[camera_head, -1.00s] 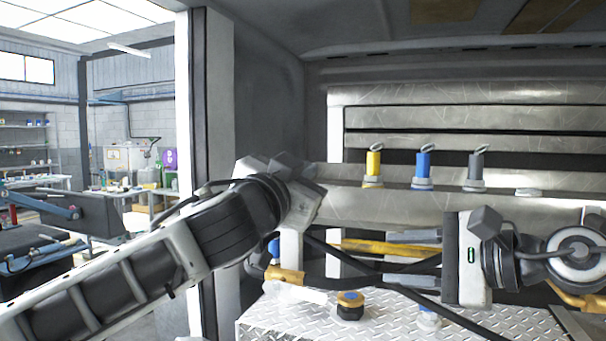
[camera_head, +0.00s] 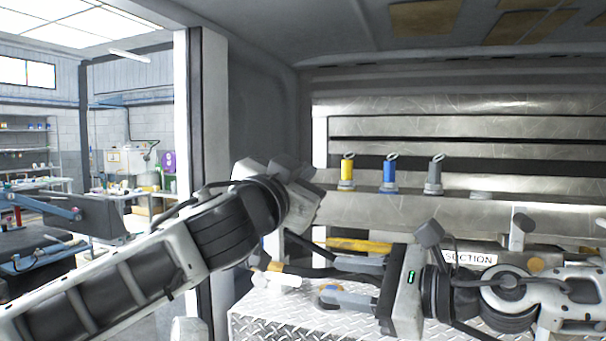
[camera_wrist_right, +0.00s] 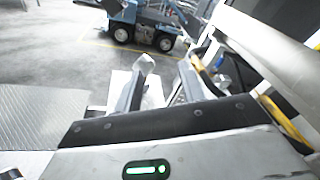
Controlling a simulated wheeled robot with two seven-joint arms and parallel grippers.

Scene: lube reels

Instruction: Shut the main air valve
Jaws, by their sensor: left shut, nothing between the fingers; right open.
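No part is clearly marked as the main air valve. An orange fitting with a white cylindrical piece (camera_head: 280,272) sits low beside the dark hoses, below my left gripper. My right gripper (camera_head: 328,277) is open, with its two grey fingers pointing left over the tread-plate deck. Its lower fingertip overlaps a small blue-and-orange cap; I cannot tell whether they touch. The right wrist view shows the fingers (camera_wrist_right: 165,85) apart, with a pale surface behind them. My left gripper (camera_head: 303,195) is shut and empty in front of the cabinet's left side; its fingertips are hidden.
Yellow (camera_head: 347,170), blue (camera_head: 389,174) and grey (camera_head: 434,175) capped fittings stand on the metal ledge. A tread-plate deck (camera_head: 265,318) lies below. A yellow bar (camera_head: 355,245) runs behind my right fingers. A "SUCTION" label (camera_head: 470,258) is beside my right wrist. The cabinet post (camera_head: 208,150) stands left.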

